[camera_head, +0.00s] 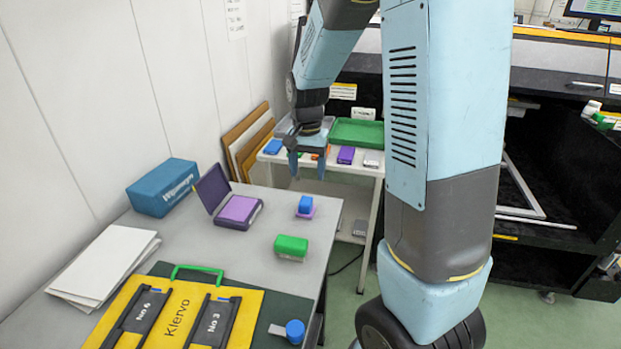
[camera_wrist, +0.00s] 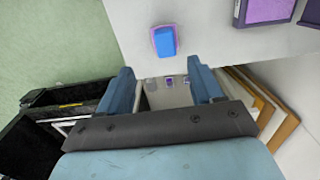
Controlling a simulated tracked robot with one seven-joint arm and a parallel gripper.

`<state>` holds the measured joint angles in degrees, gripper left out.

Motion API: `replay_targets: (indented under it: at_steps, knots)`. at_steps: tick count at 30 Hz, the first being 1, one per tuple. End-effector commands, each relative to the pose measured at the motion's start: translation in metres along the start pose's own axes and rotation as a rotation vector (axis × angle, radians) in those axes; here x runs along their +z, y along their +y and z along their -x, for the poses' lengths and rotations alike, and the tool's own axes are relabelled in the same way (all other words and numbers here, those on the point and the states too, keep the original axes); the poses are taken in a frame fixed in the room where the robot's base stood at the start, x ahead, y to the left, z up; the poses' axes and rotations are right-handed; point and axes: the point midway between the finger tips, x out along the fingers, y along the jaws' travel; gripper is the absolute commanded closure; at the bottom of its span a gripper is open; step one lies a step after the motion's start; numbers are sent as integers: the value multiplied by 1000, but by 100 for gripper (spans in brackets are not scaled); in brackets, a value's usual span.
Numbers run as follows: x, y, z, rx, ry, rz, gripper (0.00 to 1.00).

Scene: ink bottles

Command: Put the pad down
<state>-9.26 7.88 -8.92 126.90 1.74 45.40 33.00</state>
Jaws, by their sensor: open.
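An open stamp pad (camera_head: 238,210) with a purple surface and raised dark lid lies on the grey table (camera_head: 190,236); part of it shows in the wrist view (camera_wrist: 265,10). A small blue block (camera_head: 306,204) sits on a thin pink-purple base (camera_head: 305,215) near the table's right edge. The blue block also shows in the wrist view (camera_wrist: 164,42), beyond my fingertips. My gripper (camera_head: 307,163) is open and empty, past the table's far edge, in front of the white side shelf. Its two blue fingers stand apart in the wrist view (camera_wrist: 163,85), with nothing between them touching.
A green block (camera_head: 291,246), a blue box (camera_head: 163,187), white papers (camera_head: 107,264) and a yellow Klervo board (camera_head: 172,312) are on the table. The side shelf holds a green tray (camera_head: 357,132) and small coloured pads, including a purple one (camera_head: 346,155). Boards lean at the wall.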

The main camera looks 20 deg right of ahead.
Motion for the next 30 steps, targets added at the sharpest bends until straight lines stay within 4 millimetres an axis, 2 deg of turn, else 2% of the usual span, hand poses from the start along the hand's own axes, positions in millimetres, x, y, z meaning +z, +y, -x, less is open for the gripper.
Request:
replay_targets:
  at_steps: [5,8,18,24,30]
  knots:
    - [6,5,18,-19,17,25,34]
    - [16,12,38,-45,44,65,34]
    - [68,50,108,-126,173,243,34]
    - [103,74,138,-151,260,348,34]
    - [139,98,160,-161,357,451,34]
